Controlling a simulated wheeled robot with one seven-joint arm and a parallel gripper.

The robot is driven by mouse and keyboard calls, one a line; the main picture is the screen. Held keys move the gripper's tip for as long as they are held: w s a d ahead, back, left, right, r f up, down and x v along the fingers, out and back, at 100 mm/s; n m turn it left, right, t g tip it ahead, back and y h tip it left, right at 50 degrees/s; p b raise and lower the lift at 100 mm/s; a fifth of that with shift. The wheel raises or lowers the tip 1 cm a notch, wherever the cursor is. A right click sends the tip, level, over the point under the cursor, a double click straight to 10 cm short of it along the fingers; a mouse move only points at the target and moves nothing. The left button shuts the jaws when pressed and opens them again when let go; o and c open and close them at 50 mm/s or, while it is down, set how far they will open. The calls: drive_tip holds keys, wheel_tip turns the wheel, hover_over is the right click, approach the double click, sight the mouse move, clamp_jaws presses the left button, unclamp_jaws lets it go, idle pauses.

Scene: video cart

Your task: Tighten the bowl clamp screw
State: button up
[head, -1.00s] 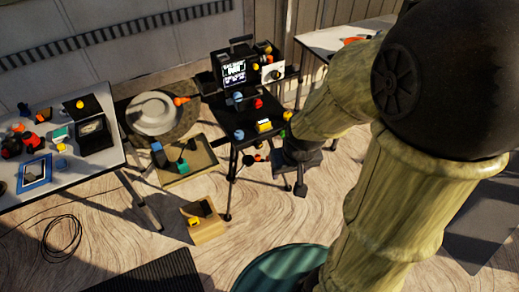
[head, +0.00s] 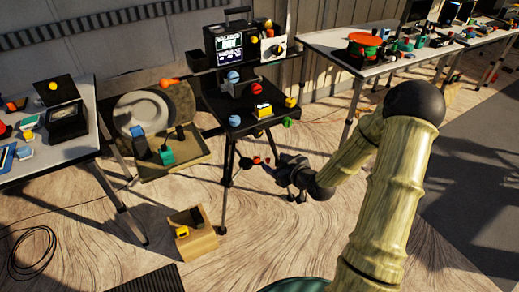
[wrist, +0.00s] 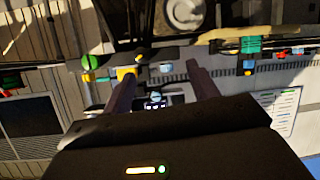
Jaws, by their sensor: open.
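The video cart's dark shelf (head: 242,100) stands on thin legs in the middle of the head view, with a lit monitor (head: 228,46) at its back. Small red knobs (head: 256,160) show among the legs below the shelf, and a green knob (head: 286,122) is at its right edge. I cannot tell which knob is the bowl clamp screw. My gripper (head: 285,168) is low and right of the cart's legs, apart from the knobs. In the wrist view its two dark fingers (wrist: 160,88) are spread with nothing held between them; a yellow block (wrist: 126,73) shows behind the left finger.
A table (head: 70,150) with devices stands left. A tan tray (head: 180,165) and an open wooden box (head: 196,240) are left of the cart. Another loaded table (head: 325,42) is behind right. Bare wooden floor lies in front of the cart.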

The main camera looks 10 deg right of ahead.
sight(259, 134)
drive_tip(key=d+f+t+b, duration=0.1)
drive_tip(key=w+d+f+m+t+b, duration=0.1)
drive_tip(key=t+b, duration=0.1)
drive_tip(key=d+f+t+b, duration=0.1)
drive_tip(key=shift+w+f+t, duration=0.2)
drive_tip(key=shift+w+t, duration=0.2)
drive_tip(key=shift+w, duration=0.1)
drive_tip(key=x, duration=1.7)
drive_tip(key=shift+a+b, duration=0.2)
drive_tip(key=shift+b, duration=0.15)
drive_tip(key=c, duration=1)
